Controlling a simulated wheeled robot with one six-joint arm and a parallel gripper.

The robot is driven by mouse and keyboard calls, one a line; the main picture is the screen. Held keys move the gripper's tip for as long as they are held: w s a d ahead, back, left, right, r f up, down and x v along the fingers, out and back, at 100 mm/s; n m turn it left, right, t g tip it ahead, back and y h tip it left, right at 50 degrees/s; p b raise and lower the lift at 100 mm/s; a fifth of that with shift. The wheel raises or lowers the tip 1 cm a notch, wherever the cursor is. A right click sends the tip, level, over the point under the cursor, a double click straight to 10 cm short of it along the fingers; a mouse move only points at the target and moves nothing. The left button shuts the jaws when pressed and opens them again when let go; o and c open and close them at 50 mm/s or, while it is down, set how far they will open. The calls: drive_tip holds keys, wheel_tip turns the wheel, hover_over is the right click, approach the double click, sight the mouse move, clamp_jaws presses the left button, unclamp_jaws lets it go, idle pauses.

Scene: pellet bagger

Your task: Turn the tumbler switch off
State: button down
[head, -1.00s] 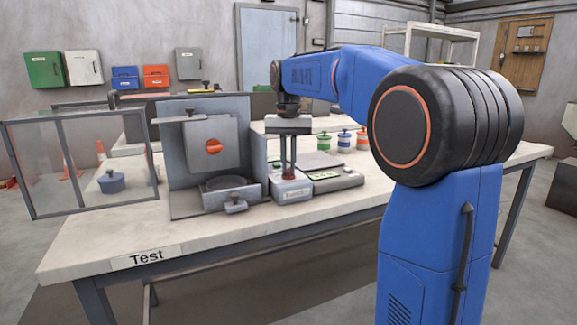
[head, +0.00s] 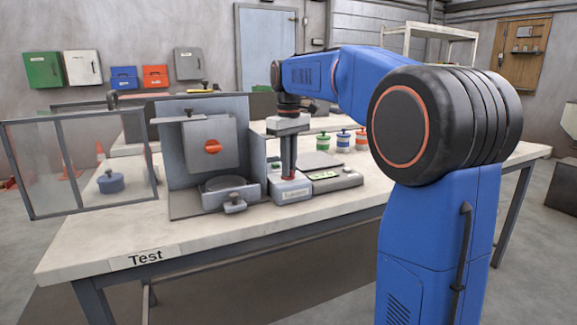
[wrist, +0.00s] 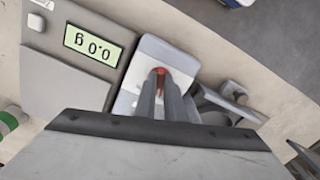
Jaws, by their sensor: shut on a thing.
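The tumbler switch (head: 291,189) is a small grey-white box with a label on its front, standing on the bench between the grey machine and the scale. A red part shows on its top. My gripper (head: 289,175) points straight down over it, its two fingers close together on the red part. In the wrist view the fingertips (wrist: 160,76) meet at the red knob (wrist: 160,70) on the pale box (wrist: 150,52). The fingers hide most of the knob, so I cannot tell its setting.
The grey machine (head: 180,200) with a red-orange knob (head: 212,146) stands left. Several small coloured-lid jars (head: 342,140) stand behind. The bench front (head: 105,245) is clear.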

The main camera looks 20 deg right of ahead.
drive_tip(key=shift+n, duration=1)
drive_tip(key=c, duration=1.8)
unclamp_jaws()
drive_tip(key=shift+c, duration=0.2)
wheel_tip(320, 180, up, 17)
drive_tip(key=shift+r, duration=0.2)
